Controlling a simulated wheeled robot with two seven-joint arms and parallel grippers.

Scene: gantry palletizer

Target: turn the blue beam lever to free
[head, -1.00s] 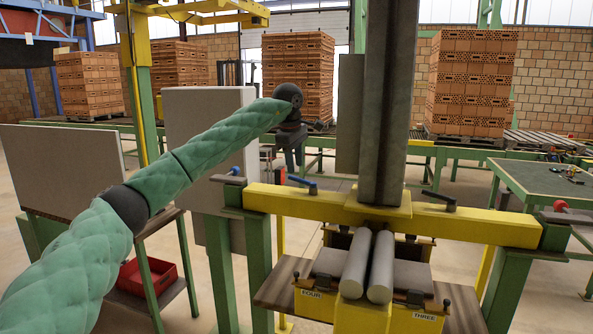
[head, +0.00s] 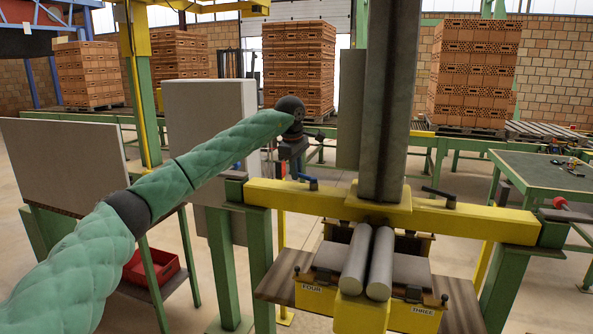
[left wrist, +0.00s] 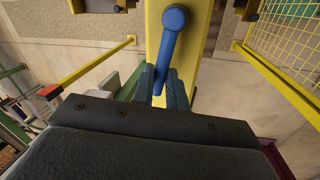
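The blue beam lever (head: 307,181) sits on the left part of the yellow beam (head: 485,223). In the left wrist view the blue lever (left wrist: 170,45) has its round hub at the top, and its handle slants down to my left gripper (left wrist: 162,80). The handle's lower end lies in line with the gap between the two dark fingers. Whether they press on it cannot be made out. In the head view my left gripper (head: 292,155) points down just behind the lever's left end. My right gripper is not in view.
A second, dark lever (head: 438,195) is on the beam right of the grey column (head: 383,100). Two grey rollers (head: 380,265) lie below the beam. A pale panel (head: 205,130) stands left of my left gripper. A green table (head: 545,175) is at right.

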